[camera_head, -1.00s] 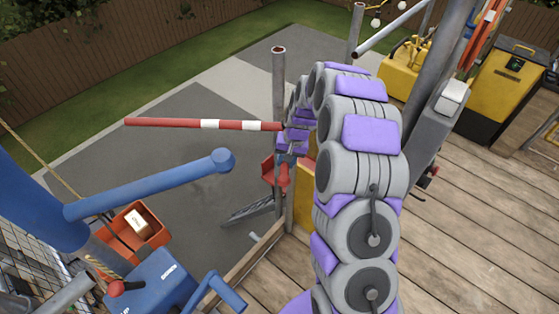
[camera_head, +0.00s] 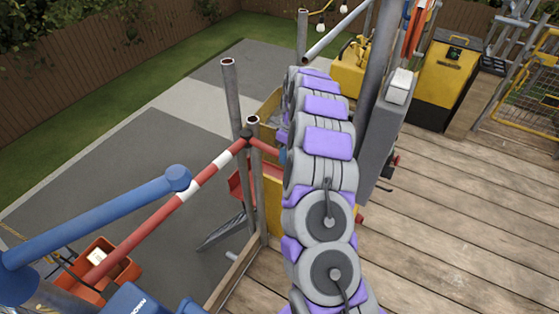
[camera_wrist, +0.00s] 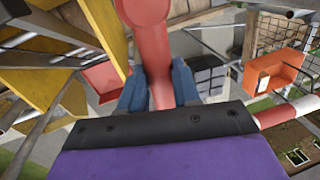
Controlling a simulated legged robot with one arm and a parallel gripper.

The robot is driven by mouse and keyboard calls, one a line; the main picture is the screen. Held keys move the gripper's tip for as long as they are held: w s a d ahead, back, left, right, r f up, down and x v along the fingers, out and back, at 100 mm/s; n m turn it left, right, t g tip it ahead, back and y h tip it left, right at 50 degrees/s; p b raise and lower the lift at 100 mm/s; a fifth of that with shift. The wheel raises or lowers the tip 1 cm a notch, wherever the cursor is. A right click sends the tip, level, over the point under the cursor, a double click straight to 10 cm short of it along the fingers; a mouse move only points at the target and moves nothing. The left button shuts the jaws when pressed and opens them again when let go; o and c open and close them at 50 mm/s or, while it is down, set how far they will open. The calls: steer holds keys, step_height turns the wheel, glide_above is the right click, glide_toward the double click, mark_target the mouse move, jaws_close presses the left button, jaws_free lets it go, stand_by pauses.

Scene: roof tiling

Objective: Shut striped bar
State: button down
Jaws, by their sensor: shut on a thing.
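The striped bar (camera_head: 207,173) is red with white bands. In the head view it slopes from a joint beside a grey post down to the lower left, over the orange bin. The rounded end of a blue tube (camera_head: 178,178) overlaps it in the picture; whether they touch I cannot tell. In the wrist view my gripper (camera_wrist: 160,86) has its blue fingers on both sides of a plain red part of the bar (camera_wrist: 150,35), shut on it. A white-banded stretch (camera_wrist: 285,113) shows at the right. My arm mostly hides the gripper in the head view.
Two grey posts (camera_head: 232,95) stand by the bar's joint. The orange bin (camera_head: 102,285) holds a pale block. A yellow cabinet (camera_head: 444,80) stands at the back right. The wooden deck (camera_head: 460,210) at right is clear; grey paving (camera_head: 120,165) lies beyond its edge.

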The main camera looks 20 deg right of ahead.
steer(key=shift+w+d+n, duration=0.5)
steer(key=shift+d+n, duration=0.2)
steer(key=shift+d, duration=0.05)
steer(key=shift+w+r, duration=0.1)
steer(key=c, duration=1.1)
jaws_free()
steer(key=shift+c, duration=0.2)
steer(key=o, duration=0.3)
steer(key=shift+d, duration=0.2)
steer(key=shift+o, duration=0.2)
step_height(320, 180, up, 17)
steer(key=w+d+p, duration=0.2)
steer(key=d+p, duration=0.1)
steer(key=p, duration=0.1)
